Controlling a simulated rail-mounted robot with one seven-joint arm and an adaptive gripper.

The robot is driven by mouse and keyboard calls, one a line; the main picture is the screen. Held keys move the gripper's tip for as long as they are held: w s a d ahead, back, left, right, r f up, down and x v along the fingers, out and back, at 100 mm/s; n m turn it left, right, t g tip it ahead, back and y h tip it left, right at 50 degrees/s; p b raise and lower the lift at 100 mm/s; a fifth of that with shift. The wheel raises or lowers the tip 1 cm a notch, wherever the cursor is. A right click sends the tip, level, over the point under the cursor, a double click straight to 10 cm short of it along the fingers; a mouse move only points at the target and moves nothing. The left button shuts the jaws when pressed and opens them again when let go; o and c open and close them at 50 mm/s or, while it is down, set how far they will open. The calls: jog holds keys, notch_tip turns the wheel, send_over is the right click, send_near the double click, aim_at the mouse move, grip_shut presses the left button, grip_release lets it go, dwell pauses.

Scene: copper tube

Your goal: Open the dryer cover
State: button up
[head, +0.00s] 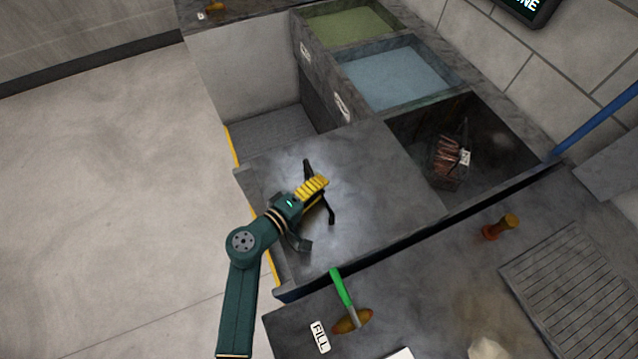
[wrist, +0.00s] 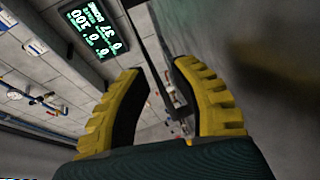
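The dryer cover (head: 385,185) appears to be the flat grey slab on the counter. The dark bay to its right is uncovered, and a rack of copper tubes (head: 448,160) sits inside it. A black bar handle (head: 331,213) stands on the slab. My gripper (head: 322,183) is over the handle and hides its middle. In the wrist view, my gripper's two yellow fingers (wrist: 168,105) are apart, with a dark bar (wrist: 158,45) running between them, closer to the right finger. I cannot tell whether they touch it.
Basins with green (head: 345,25) and blue (head: 395,75) liquid lie behind the slab. A green-handled lever (head: 341,288) and an orange-brown knob (head: 497,228) stand on the front counter. A display (wrist: 92,25) hangs on the wall. Floor is clear at left.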

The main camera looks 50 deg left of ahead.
jog(key=shift+o, duration=1.2)
jog(key=v, duration=1.2)
jog(key=shift+r, duration=0.1)
